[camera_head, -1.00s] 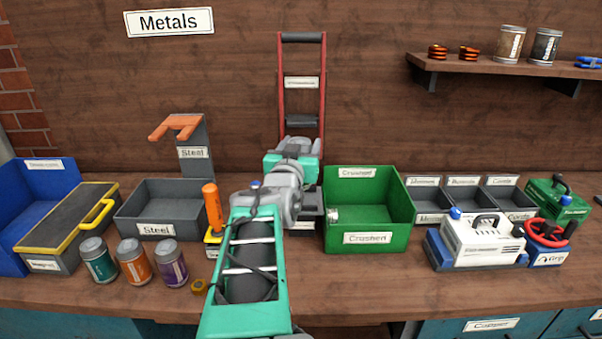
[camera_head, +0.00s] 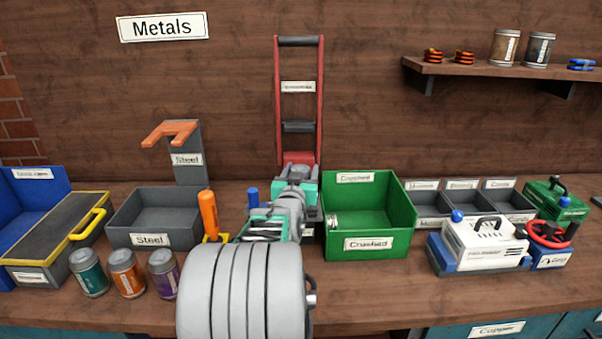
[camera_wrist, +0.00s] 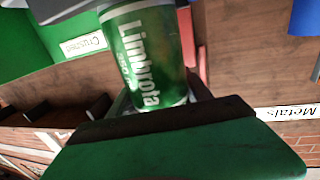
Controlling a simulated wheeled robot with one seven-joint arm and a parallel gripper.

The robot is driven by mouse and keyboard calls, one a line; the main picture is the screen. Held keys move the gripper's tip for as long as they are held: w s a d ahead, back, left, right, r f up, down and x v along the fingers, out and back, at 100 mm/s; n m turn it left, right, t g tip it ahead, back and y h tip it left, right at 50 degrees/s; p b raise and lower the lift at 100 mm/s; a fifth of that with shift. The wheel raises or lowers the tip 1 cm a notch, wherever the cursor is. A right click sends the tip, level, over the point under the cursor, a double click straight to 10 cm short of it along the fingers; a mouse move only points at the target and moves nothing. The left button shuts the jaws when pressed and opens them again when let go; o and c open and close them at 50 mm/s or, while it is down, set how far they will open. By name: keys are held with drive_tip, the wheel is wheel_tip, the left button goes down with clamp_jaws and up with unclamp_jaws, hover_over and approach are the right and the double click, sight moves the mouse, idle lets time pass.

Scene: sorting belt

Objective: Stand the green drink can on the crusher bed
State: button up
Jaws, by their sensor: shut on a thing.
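The green drink can (camera_wrist: 145,50) shows close up in the wrist view, with white lettering on its side. My gripper (camera_wrist: 150,75) is shut on it. In the head view my own arm hides the can and my fingertips. The crusher (camera_head: 299,87) has a tall red frame with a black top bar and stands at the back middle. My arm's end is in front of its lower part. The crusher bed is mostly hidden behind my arm, so I cannot tell whether the can touches it.
A green Crushed bin (camera_head: 395,225) stands close to the right of the crusher. A grey Steel bin (camera_head: 190,225) and an orange-handled tool (camera_head: 208,214) are to the left. Three cans (camera_head: 127,274) stand at the front left. A white machine (camera_head: 482,247) is at the right.

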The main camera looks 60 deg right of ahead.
drive_tip(key=o, duration=1.3)
drive_tip(key=shift+r+p, duration=0.25)
drive_tip(key=shift+p, duration=0.15)
drive_tip(key=v, duration=1.2)
drive_tip(key=shift+b, duration=0.45)
drive_tip(key=shift+f, duration=0.15)
